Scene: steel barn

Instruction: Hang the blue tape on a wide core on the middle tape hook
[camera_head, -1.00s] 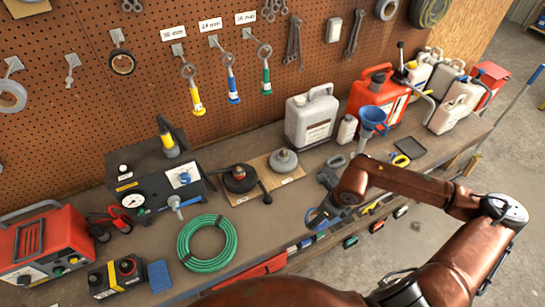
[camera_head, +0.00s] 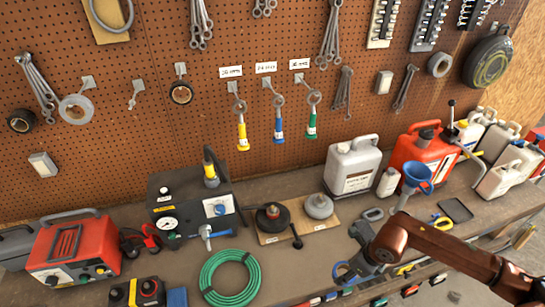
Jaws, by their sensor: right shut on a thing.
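The blue tape (camera_head: 343,275) shows as a blue ring at the bench's front edge, partly hidden by my right gripper. My right gripper (camera_head: 353,262) is shut on it; its dark fingers are small and partly covered by my brown arm. The three tape hooks are on the pegboard at the left. The middle tape hook (camera_head: 138,87) is bare. The left one holds a pale grey tape roll (camera_head: 76,108), and the right one holds a dark tape roll with a brown core (camera_head: 181,92). My left gripper is not in view.
The bench (camera_head: 300,262) carries a green hose coil (camera_head: 229,277), a gauge box (camera_head: 190,200), a red machine (camera_head: 72,252), a white canister (camera_head: 352,166) and a red can (camera_head: 420,150). Labelled wrenches (camera_head: 278,120) hang right of the hooks. The pegboard around the middle hook is clear.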

